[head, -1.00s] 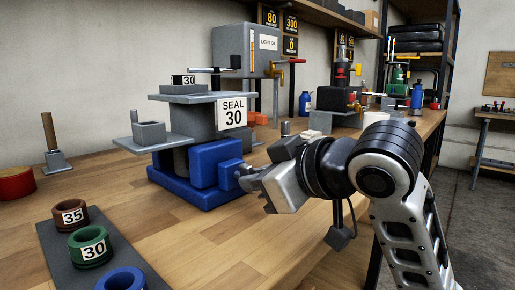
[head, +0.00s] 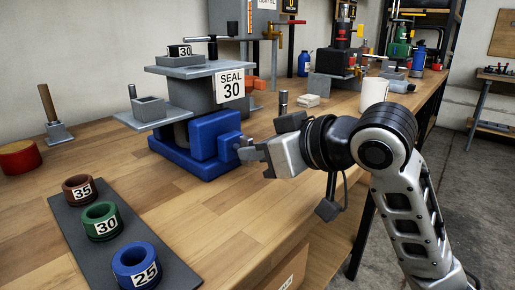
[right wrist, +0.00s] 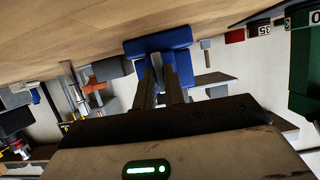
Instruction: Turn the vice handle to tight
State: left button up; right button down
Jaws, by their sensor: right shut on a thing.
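A blue vice (head: 196,138) stands on the wooden bench, left of my right gripper. It also shows upside down at the top of the right wrist view (right wrist: 158,46). My right gripper (head: 246,151) reaches in from the right, with its fingertips at the right-hand end of the vice. It is shut on the vice handle, which is mostly hidden by the fingers. In the right wrist view the two fingers (right wrist: 164,82) point at the blue vice, and the handle cannot be made out between them. My left gripper is not in view.
Grey plates with a "SEAL 30" sign (head: 230,86) stand above and behind the vice. A dark mat (head: 170,243) with rings 35, 30 and 25 lies in front. A white cup (head: 374,92) stands behind my right arm. The bench between mat and gripper is clear.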

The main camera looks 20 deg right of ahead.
jog(key=c, duration=1.5)
grip_release()
